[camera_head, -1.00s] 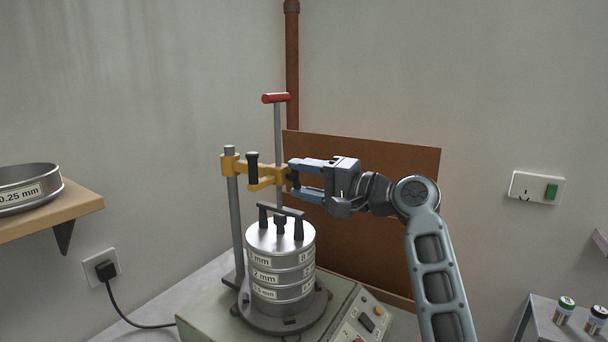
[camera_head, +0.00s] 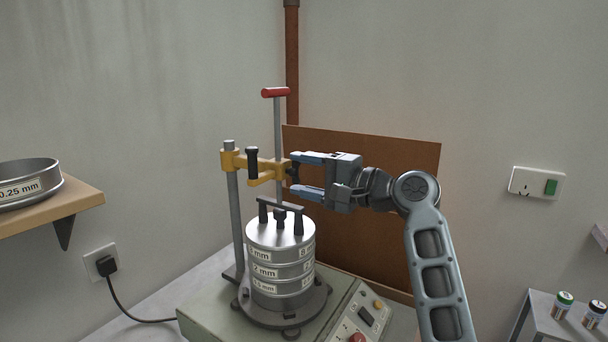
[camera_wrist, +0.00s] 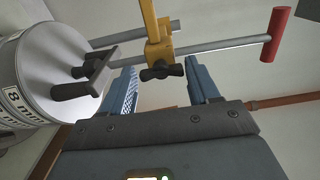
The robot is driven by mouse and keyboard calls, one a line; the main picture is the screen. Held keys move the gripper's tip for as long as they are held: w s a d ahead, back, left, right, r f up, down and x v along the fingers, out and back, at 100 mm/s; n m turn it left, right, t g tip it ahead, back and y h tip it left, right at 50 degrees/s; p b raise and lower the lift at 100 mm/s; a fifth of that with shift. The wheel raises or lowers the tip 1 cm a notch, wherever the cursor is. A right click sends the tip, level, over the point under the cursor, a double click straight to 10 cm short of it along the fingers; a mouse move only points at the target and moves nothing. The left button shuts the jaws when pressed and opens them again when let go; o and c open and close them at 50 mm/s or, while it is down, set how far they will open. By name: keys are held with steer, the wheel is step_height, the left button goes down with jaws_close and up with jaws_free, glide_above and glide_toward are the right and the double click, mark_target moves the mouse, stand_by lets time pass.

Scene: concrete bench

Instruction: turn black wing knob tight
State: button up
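The black wing knob (camera_wrist: 161,70) sits on the side of the yellow clamp arm (camera_wrist: 156,32). In the head view the knob (camera_head: 294,172) is small and dark, at the right end of the yellow arm (camera_head: 265,167). My gripper (camera_head: 298,174) comes from the right with its two blue fingers apart, one above and one below the knob's level. In the wrist view my gripper (camera_wrist: 162,74) is open, and the knob shows between the fingertips with gaps on both sides. I see no finger touching it.
A rod with a red T-handle (camera_head: 276,92) rises through the clamp arm. A black upright handle (camera_head: 252,162) stands left of it. Below is a sieve stack (camera_head: 281,262) with a black bar on top. A brown board (camera_head: 380,210) stands behind my gripper.

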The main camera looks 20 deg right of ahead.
steer(key=shift+o, duration=1.4)
steer(key=b+v, duration=0.2)
steer(key=v, duration=0.5)
steer(key=shift+s+d, duration=0.2)
steer(key=shift+s, duration=0.15)
